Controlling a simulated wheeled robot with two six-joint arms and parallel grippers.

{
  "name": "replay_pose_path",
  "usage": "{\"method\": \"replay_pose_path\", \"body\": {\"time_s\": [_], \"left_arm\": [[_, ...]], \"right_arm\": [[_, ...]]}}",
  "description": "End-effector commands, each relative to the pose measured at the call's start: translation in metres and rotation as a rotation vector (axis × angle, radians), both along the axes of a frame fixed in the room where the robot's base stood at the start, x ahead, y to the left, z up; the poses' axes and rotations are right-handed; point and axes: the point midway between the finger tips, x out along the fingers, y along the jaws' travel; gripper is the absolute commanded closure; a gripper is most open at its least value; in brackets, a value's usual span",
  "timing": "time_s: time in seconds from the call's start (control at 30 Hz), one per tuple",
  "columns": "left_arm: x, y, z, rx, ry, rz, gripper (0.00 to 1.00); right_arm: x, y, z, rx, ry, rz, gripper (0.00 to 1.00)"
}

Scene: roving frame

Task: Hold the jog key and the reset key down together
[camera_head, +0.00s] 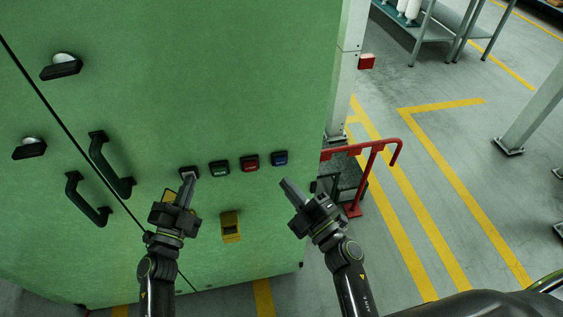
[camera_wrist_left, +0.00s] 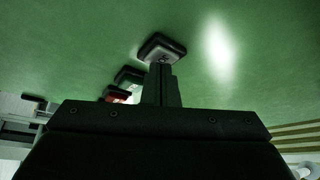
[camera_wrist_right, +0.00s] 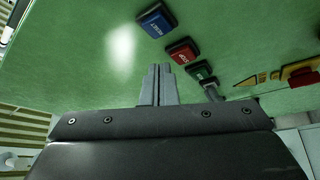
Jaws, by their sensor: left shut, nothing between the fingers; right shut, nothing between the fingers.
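Several keys sit in a row on the green cabinet front. The blue reset key (camera_head: 280,158) is at the right end; its label reads in the right wrist view (camera_wrist_right: 156,20). The dark key at the left end (camera_head: 188,171), seemingly the jog key, also shows in the left wrist view (camera_wrist_left: 160,46), its label not legible. My left gripper (camera_head: 188,181) is shut and empty, its tips at this dark key; I cannot tell whether they press it. My right gripper (camera_head: 287,184) is shut and empty, just below the reset key and apart from it.
A green key (camera_head: 219,168) and a red key (camera_head: 250,163) sit between the two end keys. A yellow box (camera_head: 230,226) is lower on the cabinet. Dark handles (camera_head: 110,165) are at left. A red rail (camera_head: 370,150) stands right of the cabinet.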

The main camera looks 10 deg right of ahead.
Motion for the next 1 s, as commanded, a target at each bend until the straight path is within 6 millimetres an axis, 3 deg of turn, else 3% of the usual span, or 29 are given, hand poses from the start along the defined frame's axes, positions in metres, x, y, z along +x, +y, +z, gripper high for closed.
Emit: {"method": "replay_pose_path", "body": {"time_s": [0.63,0.77,1.0], "left_arm": [[0.000,0.000,0.000,0.000,0.000,0.000,1.00],[0.000,0.000,0.000,0.000,0.001,0.001,1.00],[0.000,0.000,0.000,0.000,0.001,0.001,1.00]], "right_arm": [[-0.016,-0.003,-0.002,-0.001,0.002,0.000,1.00],[-0.033,-0.011,-0.007,-0.002,0.003,-0.002,1.00],[-0.079,-0.032,-0.019,-0.003,0.004,-0.001,1.00]]}}
